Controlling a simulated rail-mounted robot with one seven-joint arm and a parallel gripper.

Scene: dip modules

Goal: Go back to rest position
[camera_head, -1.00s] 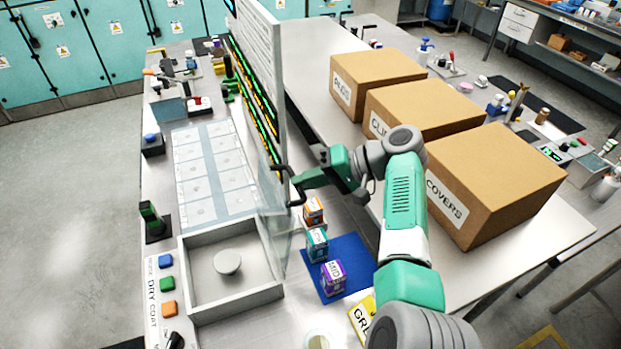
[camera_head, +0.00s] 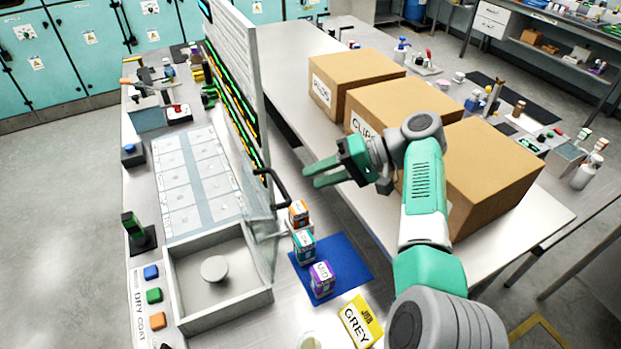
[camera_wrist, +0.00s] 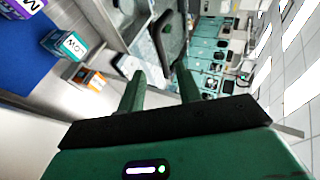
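My gripper (camera_head: 312,174) hangs in the air over the bench, between the clear panel with the black handle (camera_head: 273,183) and the cardboard boxes. In the wrist view its two green fingers (camera_wrist: 160,92) stand apart with nothing between them, so it is open and empty. The handle also shows in the wrist view (camera_wrist: 172,30), beyond the fingers and apart from them in the head view. The arm is folded back toward the boxes and hides part of the front box.
A grey tray (camera_head: 220,312) lies left of the clear panel.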

